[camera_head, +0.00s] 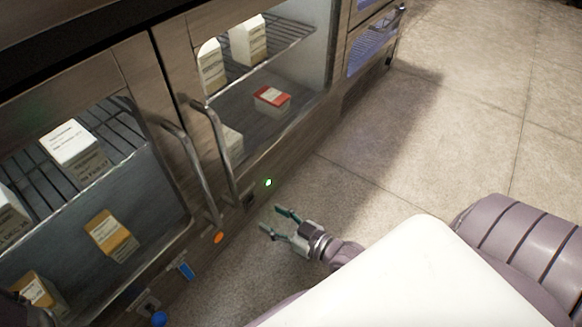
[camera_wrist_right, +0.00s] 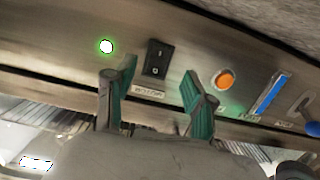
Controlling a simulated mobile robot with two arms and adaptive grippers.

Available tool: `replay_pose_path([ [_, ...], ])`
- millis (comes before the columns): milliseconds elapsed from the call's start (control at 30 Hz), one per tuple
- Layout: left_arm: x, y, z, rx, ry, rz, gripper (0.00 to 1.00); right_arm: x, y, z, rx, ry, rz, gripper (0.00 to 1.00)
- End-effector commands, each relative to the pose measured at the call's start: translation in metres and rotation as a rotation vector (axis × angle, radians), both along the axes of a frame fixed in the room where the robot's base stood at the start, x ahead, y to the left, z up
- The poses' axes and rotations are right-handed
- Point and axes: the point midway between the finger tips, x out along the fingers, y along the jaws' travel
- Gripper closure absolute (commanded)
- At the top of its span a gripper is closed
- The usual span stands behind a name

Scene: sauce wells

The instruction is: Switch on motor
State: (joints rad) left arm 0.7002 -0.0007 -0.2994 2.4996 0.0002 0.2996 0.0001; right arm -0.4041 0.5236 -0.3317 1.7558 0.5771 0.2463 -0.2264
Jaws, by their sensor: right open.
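The black rocker switch (camera_wrist_right: 157,60) sits on the steel panel below the cabinet doors. A small label (camera_wrist_right: 148,91) next to it seems to read MOTOR, upside down in the right wrist view. The switch is small and dark in the head view (camera_head: 250,200); I cannot tell which way it is tipped. My right gripper (camera_head: 275,220) is open and empty, in front of the panel. In the right wrist view its green fingertips (camera_wrist_right: 158,74) show on either side of the switch, seemingly apart from it.
A lit green lamp (camera_wrist_right: 106,46) is beside the switch. On the other side are an orange round button (camera_wrist_right: 225,80), a blue slider (camera_wrist_right: 268,92) and a blue-knobbed lever (camera_wrist_right: 312,130). Door handles (camera_head: 215,150) stick out above the panel. The floor (camera_head: 470,130) is clear at right.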

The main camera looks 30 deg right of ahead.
Motion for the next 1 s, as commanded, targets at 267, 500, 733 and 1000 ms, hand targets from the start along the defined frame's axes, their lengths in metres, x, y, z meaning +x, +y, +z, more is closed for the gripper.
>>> replay_pose_path([
  [267,0.000,0.000,0.000,0.001,0.000,0.000,1.00,-0.047,-0.017,0.006,-0.002,0.002,0.000,0.46],
  [500,0.000,0.000,0.000,0.001,-0.001,0.000,1.00,-0.058,-0.021,0.009,-0.001,-0.001,0.000,0.46],
  [733,0.000,0.000,0.000,0.001,-0.001,0.000,1.00,-0.058,-0.021,0.009,0.000,-0.002,0.000,0.46],
  [1000,0.000,0.000,0.000,0.001,0.000,0.000,1.00,-0.058,-0.021,0.009,0.000,-0.001,0.000,0.46],
])
